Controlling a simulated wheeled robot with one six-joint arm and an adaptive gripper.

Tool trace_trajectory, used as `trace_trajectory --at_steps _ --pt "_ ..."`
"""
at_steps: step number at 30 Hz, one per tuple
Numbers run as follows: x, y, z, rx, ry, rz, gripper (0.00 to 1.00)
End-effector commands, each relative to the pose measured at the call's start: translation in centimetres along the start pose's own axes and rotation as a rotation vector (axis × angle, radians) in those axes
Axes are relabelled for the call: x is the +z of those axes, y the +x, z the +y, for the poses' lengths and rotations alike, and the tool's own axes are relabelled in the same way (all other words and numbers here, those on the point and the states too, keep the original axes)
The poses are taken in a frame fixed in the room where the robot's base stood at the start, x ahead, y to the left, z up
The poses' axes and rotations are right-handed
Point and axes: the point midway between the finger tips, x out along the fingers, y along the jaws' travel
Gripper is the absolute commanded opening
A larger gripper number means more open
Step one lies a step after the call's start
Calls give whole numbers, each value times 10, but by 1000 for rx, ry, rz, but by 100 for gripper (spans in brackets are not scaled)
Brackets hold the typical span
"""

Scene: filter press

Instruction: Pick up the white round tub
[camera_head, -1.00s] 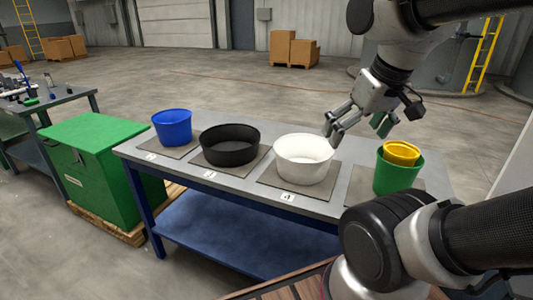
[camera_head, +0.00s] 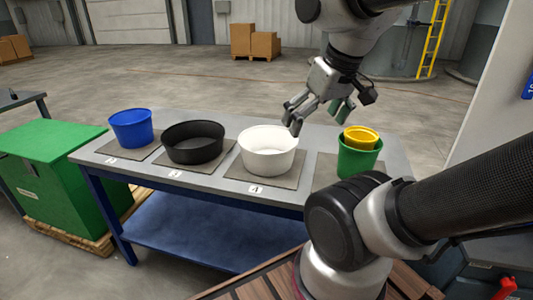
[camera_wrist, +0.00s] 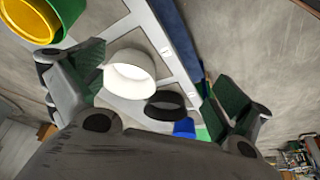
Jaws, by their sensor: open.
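The white round tub (camera_head: 267,160) stands upright on a grey mat on the table, between the black tub and the green bucket. In the wrist view the white tub (camera_wrist: 124,77) shows between my fingers, nearer the left one, and apart from them. My gripper (camera_head: 318,118) is open and empty, above the table and just behind and right of the white tub's rim. In the wrist view both green-padded fingers of my gripper (camera_wrist: 148,88) are spread wide.
On the table (camera_head: 221,184) also stand a blue bucket (camera_head: 131,130), a black tub (camera_head: 193,148) and a green bucket (camera_head: 357,161) with a yellow one (camera_head: 361,134) inside. A green box (camera_head: 50,175) stands to the left. Cardboard boxes (camera_head: 254,41) lie far behind.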

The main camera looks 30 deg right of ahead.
Motion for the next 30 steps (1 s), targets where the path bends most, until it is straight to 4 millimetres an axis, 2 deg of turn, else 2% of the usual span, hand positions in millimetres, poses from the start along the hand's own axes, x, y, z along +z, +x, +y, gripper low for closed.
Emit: trace_trajectory --at_steps 10,14,17,20,22,26,30 --pt "0 0 0 0 0 0 100" --pt "-3 2 0 0 18 -5 78" --pt "-16 10 2 2 97 -27 60" --pt "-40 29 7 7 248 -60 42" --pt "-60 48 13 16 384 -87 30" --pt "-93 94 26 40 648 -133 30" --pt "-117 153 45 78 928 -177 30"
